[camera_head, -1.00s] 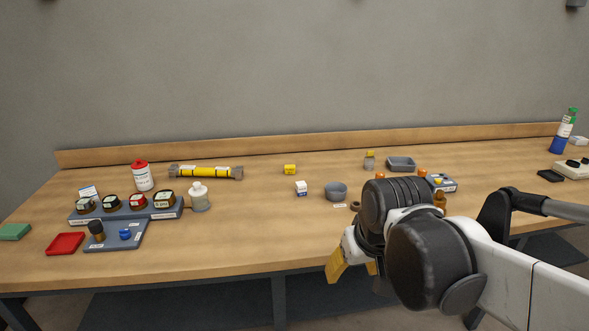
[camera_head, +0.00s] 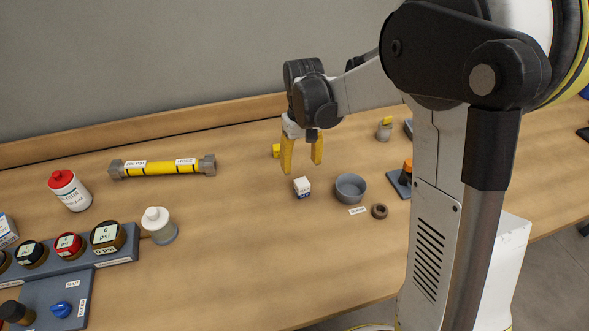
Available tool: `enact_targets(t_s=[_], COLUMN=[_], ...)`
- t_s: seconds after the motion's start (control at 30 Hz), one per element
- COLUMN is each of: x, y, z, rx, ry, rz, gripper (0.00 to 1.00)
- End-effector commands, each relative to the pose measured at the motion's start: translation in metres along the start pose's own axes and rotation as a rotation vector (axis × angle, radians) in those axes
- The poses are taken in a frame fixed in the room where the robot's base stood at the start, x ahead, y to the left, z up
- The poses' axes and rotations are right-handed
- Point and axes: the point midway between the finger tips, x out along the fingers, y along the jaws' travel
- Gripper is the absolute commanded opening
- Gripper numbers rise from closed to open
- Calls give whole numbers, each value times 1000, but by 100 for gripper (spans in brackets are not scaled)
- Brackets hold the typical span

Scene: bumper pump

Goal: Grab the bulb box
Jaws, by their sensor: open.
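A small white box (camera_head: 302,188) with a dark blue lower band sits on the wooden workbench near the middle of the head view; it looks like the bulb box, though its print is too small to read. My gripper (camera_head: 301,168) points down with its two yellow fingers apart and nothing between them. In the picture the fingertips are just above the white box. They look clear of it, but I cannot tell the exact height or depth gap.
A grey bowl (camera_head: 350,187) stands close to the right of the box, with a brown ring (camera_head: 379,211) beyond. A yellow block (camera_head: 276,151) is behind the left finger. The bench in front is clear.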

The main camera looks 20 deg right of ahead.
Motion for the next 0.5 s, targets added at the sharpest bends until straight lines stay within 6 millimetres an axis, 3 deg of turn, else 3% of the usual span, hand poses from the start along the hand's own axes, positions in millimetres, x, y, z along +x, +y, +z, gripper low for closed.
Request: enact_targets(t_s=[0.23,0.5], x=[41,66], y=[0,2], z=[0,-2], rx=[0,1], ry=[0,1], rz=[0,0], gripper=[59,59])
